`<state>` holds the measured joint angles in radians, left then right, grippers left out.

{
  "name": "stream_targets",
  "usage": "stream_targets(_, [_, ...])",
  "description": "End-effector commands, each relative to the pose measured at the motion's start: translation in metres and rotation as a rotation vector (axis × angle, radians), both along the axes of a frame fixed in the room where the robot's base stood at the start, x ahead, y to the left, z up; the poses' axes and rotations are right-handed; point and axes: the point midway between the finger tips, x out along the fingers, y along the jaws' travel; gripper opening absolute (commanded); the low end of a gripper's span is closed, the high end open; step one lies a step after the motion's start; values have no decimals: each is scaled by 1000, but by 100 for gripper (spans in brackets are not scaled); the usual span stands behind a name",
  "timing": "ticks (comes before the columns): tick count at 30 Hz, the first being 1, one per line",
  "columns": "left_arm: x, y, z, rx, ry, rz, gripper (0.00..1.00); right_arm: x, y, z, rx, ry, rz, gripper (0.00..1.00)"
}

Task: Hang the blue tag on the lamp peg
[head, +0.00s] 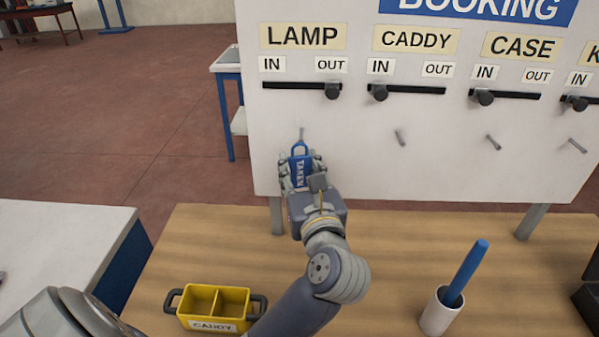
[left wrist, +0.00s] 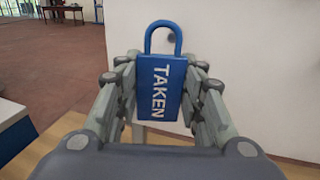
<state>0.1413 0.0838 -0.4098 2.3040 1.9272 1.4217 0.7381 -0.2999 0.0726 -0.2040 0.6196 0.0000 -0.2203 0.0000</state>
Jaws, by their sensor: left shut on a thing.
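The blue tag (left wrist: 160,88), marked TAKEN, is held upright between the fingers of my left gripper (head: 302,175), its loop at the top. It also shows in the head view (head: 300,168). The lamp peg (head: 302,134) sticks out of the white board below the LAMP sign (head: 302,37). In the left wrist view a small dark peg end (left wrist: 171,38) shows within the loop's outline. My right gripper is not in view.
The white booking board (head: 350,165) has sliders and more pegs under CADDY (head: 400,138) and CASE (head: 494,142). On the wooden table (head: 400,270) stand a yellow caddy (head: 190,302) and a white cup (head: 436,318) with a blue stick (head: 468,268).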

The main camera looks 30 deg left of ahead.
Motion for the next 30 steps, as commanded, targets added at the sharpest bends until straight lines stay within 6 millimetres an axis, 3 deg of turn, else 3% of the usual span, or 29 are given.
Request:
stream_targets(12, [22, 13, -2, 2, -1, 0, 23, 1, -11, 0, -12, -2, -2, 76])
stream_targets(30, [51, 32, -8, -1, 0, 1, 23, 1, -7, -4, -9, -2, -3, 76])
